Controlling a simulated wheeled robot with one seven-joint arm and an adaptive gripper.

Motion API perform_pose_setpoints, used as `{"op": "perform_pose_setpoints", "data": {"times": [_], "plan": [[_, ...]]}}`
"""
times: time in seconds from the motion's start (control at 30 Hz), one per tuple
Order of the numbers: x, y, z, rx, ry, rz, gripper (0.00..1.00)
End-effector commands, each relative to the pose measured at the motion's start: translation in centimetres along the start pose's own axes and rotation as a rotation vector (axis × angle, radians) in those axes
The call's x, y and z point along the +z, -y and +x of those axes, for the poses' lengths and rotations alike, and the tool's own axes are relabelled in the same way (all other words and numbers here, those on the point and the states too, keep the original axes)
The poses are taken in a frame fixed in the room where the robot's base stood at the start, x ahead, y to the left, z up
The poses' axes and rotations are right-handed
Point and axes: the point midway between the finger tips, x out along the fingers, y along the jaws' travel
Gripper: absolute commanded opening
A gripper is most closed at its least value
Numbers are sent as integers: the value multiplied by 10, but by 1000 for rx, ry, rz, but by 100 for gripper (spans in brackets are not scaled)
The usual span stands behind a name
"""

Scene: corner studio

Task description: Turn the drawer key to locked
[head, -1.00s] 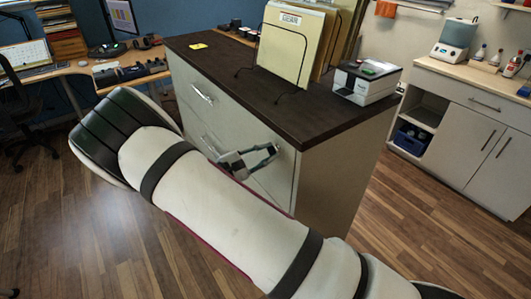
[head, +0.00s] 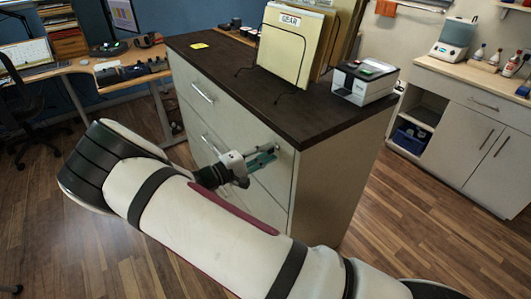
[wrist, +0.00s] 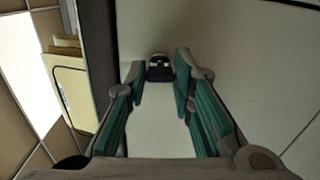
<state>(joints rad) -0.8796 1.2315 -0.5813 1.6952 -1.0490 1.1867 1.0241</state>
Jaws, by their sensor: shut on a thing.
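My gripper (head: 273,152) reaches the upper right of the front of the pale drawer cabinet (head: 240,122). In the wrist view, its teal-padded fingers (wrist: 160,73) stand on either side of a small dark key and lock (wrist: 160,69) on the pale front. The gripper is shut on the key. The key's exact angle is too small to tell, and in the head view the fingers mostly hide it. The wrist view is rolled, so the cabinet's dark top edge runs down its left side.
On the dark cabinet top (head: 225,67) stand a file rack with folders (head: 291,45), a white boxy device (head: 363,83) and a yellow note (head: 199,45). Bar handles (head: 202,93) stick out from the drawers. Wooden floor (head: 398,225) is clear right of the cabinet.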

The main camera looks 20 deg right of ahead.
Motion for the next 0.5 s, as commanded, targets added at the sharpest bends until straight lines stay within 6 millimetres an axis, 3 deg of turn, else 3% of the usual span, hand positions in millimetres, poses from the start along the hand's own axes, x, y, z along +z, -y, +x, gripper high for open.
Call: {"op": "perform_pose_setpoints", "data": {"times": [0.5], "plan": [[0, 1, -1, -2, 0, 37, 0]]}}
